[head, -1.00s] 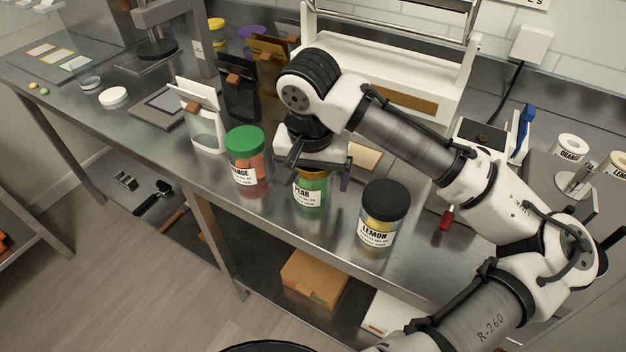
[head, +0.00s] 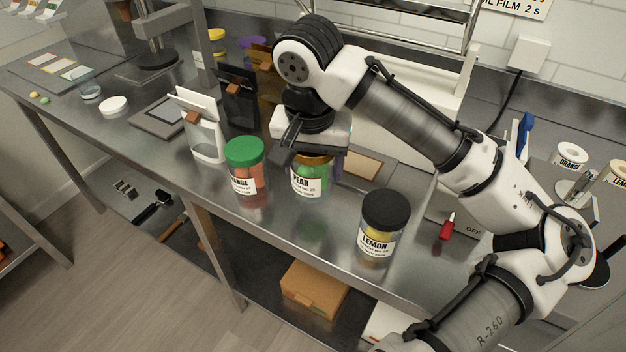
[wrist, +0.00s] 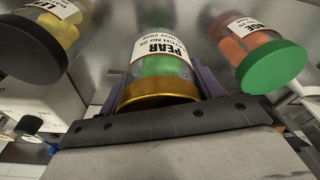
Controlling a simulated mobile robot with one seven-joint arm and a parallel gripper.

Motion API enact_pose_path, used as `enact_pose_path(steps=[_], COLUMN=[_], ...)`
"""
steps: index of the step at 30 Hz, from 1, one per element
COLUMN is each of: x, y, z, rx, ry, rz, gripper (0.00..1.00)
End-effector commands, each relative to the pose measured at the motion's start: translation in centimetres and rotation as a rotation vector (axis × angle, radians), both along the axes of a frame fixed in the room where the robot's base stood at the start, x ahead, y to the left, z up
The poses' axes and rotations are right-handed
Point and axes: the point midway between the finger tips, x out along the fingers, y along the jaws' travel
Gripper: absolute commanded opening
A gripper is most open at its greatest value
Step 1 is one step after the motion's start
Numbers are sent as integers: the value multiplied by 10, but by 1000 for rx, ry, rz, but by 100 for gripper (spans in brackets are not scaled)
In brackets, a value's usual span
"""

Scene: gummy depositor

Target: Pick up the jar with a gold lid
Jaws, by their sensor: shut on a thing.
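The jar with a gold lid (head: 311,182) is labelled PEAR and holds green sweets. It is upright and raised a little above the steel table, with a gap and a reflection below it. My gripper (head: 314,168) comes from above and is shut on this jar near its lid. In the wrist view the gold lid (wrist: 158,92) sits between the two fingers. The gripper hides part of the lid in the head view.
A green-lidded orange jar (head: 244,168) stands close on the left. A black-lidded lemon jar (head: 384,225) stands to the right, near the table's front edge. White and black pouches (head: 205,130) stand behind left.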

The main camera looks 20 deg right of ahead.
Motion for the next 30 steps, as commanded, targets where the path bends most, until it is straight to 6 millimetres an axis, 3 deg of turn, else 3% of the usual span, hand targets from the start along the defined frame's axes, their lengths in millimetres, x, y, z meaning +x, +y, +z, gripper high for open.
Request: enact_pose_path(steps=[6,15,21,30], x=[0,0,0,0], y=[0,0,0,0], z=[69,130,146,149], rx=[-6,-3,-1,1], ry=[-3,-2,-1,0], rz=[-1,-2,0,1], gripper=[41,41,41,41])
